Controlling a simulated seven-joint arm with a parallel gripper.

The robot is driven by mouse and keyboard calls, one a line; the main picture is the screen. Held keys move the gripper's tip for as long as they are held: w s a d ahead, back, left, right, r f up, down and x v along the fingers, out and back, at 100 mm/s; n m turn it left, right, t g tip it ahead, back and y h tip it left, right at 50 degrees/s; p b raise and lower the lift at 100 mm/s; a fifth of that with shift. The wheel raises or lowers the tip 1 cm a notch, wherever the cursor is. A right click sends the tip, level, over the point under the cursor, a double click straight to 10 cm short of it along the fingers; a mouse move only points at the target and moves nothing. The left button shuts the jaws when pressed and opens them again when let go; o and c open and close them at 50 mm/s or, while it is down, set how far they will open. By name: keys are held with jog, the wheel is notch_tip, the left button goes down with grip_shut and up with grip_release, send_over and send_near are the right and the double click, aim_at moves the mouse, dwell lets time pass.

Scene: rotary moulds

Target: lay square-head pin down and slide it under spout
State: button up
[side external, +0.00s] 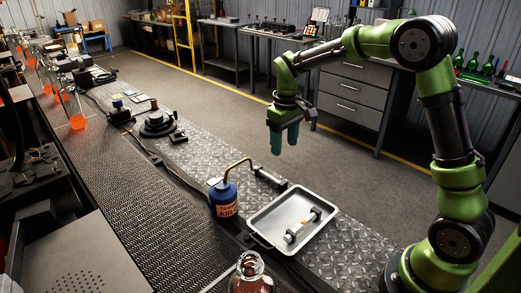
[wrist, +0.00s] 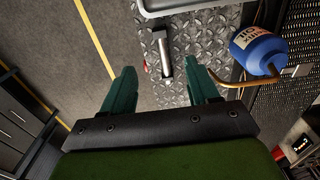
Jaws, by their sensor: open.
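A grey metal bar, which looks like the square-head pin (side external: 270,179), lies on the ribbed plate behind the tray. It also shows in the wrist view (wrist: 164,50), between and beyond my fingers. In the wrist view the bottle (wrist: 259,50) is at the upper right. My gripper (side external: 284,143) is open and empty, raised above the bar and apart from it; its two green fingers (wrist: 159,68) are spread.
A metal tray (side external: 262,217) holds a small bar-shaped piece with an orange mark (side external: 302,226). A glass flask (side external: 250,272) stands in front. A dark round fixture (side external: 158,124) sits farther along the plate. The plate between them has free room.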

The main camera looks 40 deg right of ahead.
aim_at(282, 182)
notch_tip(282, 182, down, 14)
jog(key=shift+r, duration=0.1)
dwell(0.5)
grip_shut()
